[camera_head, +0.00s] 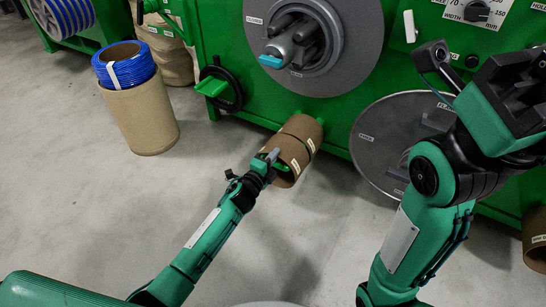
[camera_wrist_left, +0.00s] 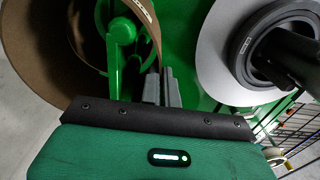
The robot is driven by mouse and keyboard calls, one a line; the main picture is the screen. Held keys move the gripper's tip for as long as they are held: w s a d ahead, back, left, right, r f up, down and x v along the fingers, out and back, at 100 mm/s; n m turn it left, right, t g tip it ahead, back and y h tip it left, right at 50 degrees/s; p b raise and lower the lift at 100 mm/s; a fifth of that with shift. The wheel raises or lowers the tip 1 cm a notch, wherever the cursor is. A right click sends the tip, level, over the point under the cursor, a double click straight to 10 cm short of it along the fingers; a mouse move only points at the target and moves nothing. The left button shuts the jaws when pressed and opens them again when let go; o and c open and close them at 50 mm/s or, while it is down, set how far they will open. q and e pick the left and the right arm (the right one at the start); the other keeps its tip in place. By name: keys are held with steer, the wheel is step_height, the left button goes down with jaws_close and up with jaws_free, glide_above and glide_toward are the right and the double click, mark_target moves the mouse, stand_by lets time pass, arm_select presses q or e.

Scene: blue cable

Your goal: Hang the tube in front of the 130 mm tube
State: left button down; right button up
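In the head view, two brown cardboard tubes sit in line low on the front of the green machine: a rear tube (camera_head: 307,126) and a front tube (camera_head: 291,148), both with small white labels too small to read. A green holder end (camera_head: 284,168) shows inside the front tube's open end. My left gripper (camera_head: 271,156) is at the front tube's near rim. In the left wrist view its fingers (camera_wrist_left: 162,88) are close together with the wall of the brown tube (camera_wrist_left: 150,22) running down between them. The green holder (camera_wrist_left: 121,32) shows inside that tube. My right gripper (camera_head: 515,88) is raised at the right, its fingers unclear.
A blue cable coil (camera_head: 123,65) sits on a cardboard drum (camera_head: 140,115) at the left. A large grey disc (camera_head: 340,30) is above the tubes; another grey disc (camera_head: 385,140) stands to their right. A brown tube (camera_head: 535,240) is at the right edge. The floor in front is clear.

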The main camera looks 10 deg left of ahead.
arm_select(q)
steer(key=shift+w+d, duration=0.1)
steer(key=shift+w, duration=0.1)
steer(key=shift+w+d, duration=0.15)
steer(key=shift+w, duration=0.25)
stand_by(0.6)
stand_by(0.4)
steer(key=shift+f+b, duration=0.5)
steer(key=shift+b, duration=0.05)
stand_by(0.4)
steer(key=c, duration=1.6)
jaws_free()
steer(key=shift+o, duration=0.5)
steer(key=o, duration=0.5)
